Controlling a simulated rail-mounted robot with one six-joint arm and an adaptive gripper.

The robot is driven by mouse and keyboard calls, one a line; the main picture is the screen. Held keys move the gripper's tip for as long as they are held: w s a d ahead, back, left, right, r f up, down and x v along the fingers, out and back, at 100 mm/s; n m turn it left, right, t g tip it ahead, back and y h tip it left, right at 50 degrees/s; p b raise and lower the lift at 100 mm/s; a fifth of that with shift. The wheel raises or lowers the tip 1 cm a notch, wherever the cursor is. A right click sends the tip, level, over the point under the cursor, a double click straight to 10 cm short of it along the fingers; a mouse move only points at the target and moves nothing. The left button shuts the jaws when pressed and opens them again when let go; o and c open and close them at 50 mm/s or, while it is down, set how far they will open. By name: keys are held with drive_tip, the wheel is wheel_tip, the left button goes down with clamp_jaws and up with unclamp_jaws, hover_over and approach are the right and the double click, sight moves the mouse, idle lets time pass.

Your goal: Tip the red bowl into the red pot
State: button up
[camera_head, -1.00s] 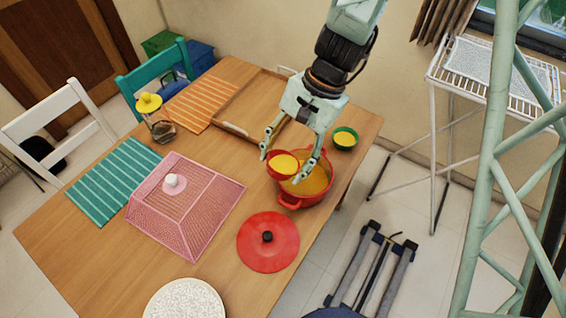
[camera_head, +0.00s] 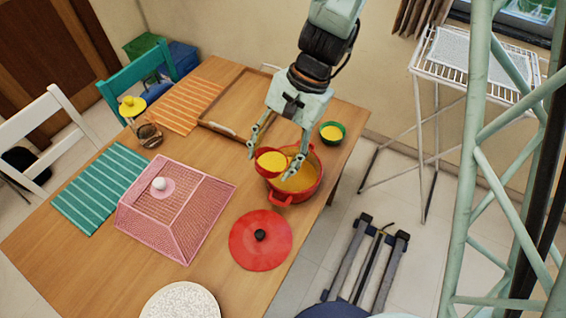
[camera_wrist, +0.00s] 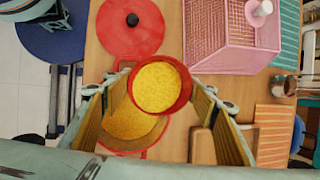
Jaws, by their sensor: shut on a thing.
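In the wrist view the bowl (camera_wrist: 187,95) sits between the fingertips of my gripper (camera_wrist: 160,90). The red pot (camera_head: 309,195) stands on the table beneath and to the right of the bowl, with yellow contents inside. The bowl overlaps the pot's left part in the head view. In the wrist view the bowl hides part of the pot (camera_wrist: 120,145).
A red lid (camera_head: 262,250) lies in front of the pot. A pink mesh cover (camera_head: 175,215) stands to the left. A green bowl (camera_head: 332,132) with yellow contents is behind the pot. A wooden tray (camera_head: 235,105) lies behind my gripper. A speckled round plate (camera_head: 182,302) is at the front.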

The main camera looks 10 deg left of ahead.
drive_tip(key=shift+w+d+g+y+b, duration=0.15)
drive_tip(key=shift+g+y+b, duration=0.45)
drive_tip(key=shift+b, duration=0.65)
drive_tip(key=shift+w+d+g+y+b, duration=0.1)
drive_tip(key=shift+g+y+b, duration=0.45)
drive_tip(key=shift+b, duration=0.7)
idle(1.6)
drive_tip(key=shift+w+d+r+g+y+b, duration=0.2)
drive_tip(key=shift+g+y+b, duration=0.25)
drive_tip(key=shift+g+y, duration=0.35)
drive_tip(key=shift+w+d+r+g+y+b, duration=0.1)
drive_tip(key=shift+w+d+g+y+b, duration=0.1)
drive_tip(key=shift+g+y+b, duration=0.4)
idle(2.5)
